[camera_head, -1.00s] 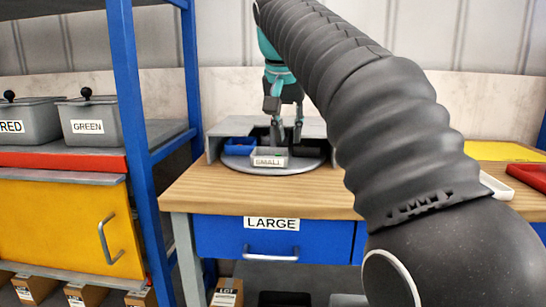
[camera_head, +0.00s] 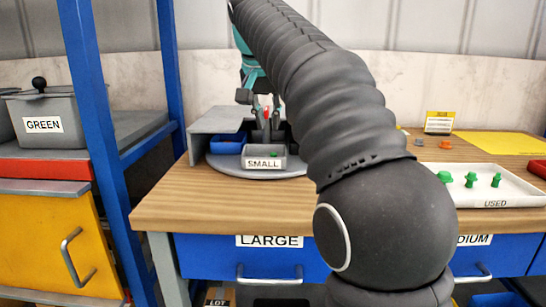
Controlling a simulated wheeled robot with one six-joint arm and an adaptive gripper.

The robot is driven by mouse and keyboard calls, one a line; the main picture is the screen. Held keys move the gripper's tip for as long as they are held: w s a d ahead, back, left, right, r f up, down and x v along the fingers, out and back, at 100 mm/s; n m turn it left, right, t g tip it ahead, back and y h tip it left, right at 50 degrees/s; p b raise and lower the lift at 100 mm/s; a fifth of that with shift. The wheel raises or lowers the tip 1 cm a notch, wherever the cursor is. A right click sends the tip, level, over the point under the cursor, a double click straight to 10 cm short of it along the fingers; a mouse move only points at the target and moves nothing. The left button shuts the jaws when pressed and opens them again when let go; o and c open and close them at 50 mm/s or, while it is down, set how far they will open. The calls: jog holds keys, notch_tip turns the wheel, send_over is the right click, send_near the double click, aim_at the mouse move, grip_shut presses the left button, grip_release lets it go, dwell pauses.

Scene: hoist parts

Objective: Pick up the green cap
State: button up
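A small green piece (camera_head: 274,154) shows inside the grey bin labelled SMALL (camera_head: 279,162); it is too small to tell whether it is a cap. My gripper (camera_head: 266,138) points down just above and behind this bin, its two fingers apart. A small red spot (camera_head: 267,113) shows between the fingers; I cannot tell what it is. Several green parts, including a left one (camera_head: 444,174), a middle one (camera_head: 471,179) and a right one (camera_head: 495,180), stand in the white tray labelled USED (camera_head: 515,192). My arm hides the space between the bins and the tray.
A blue shelf post (camera_head: 92,100) stands left.

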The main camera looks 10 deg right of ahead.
aim_at(273, 153)
jog(key=x, duration=0.9)
jog(key=shift+d+f, duration=0.15)
jog(key=shift+d, duration=0.05)
jog(key=c, duration=0.3)
